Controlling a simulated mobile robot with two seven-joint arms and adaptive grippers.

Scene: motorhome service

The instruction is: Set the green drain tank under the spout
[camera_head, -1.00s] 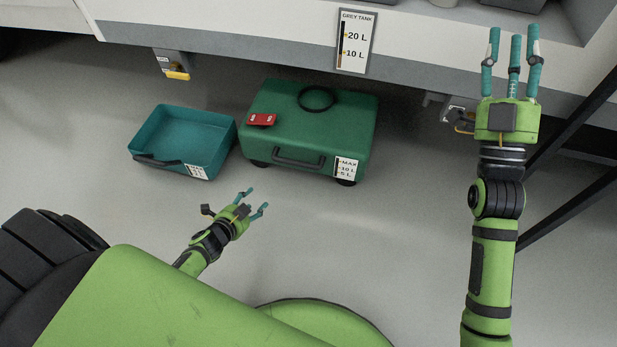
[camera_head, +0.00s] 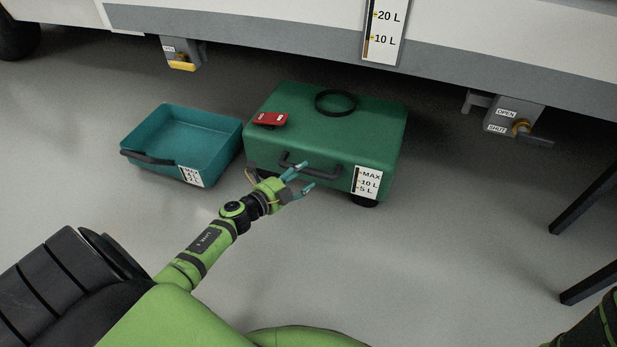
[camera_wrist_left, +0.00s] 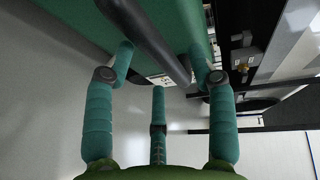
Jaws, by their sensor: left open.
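The green drain tank (camera_head: 375,125) stands on the floor, with a black ring and a red part on top and a level label on its front. Its dark front handle (camera_head: 325,171) also shows in the left wrist view (camera_wrist_left: 148,38). My left gripper (camera_head: 304,176) is open at this handle. In the left wrist view, the handle passes between its spread fingers (camera_wrist_left: 159,65); contact is unclear. A grey valve unit marked OPEN and SHUT (camera_head: 515,116), with a short pipe (camera_head: 480,103), hangs under the vehicle at right. My right gripper is out of view.
A teal open tray (camera_head: 190,135) sits left of the tank. Another fitting with a yellow end (camera_head: 181,66) hangs above it. The vehicle's lower skirt (camera_head: 300,40) overhangs behind. Dark legs (camera_head: 585,200) stand at right. The floor between tank and legs is clear.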

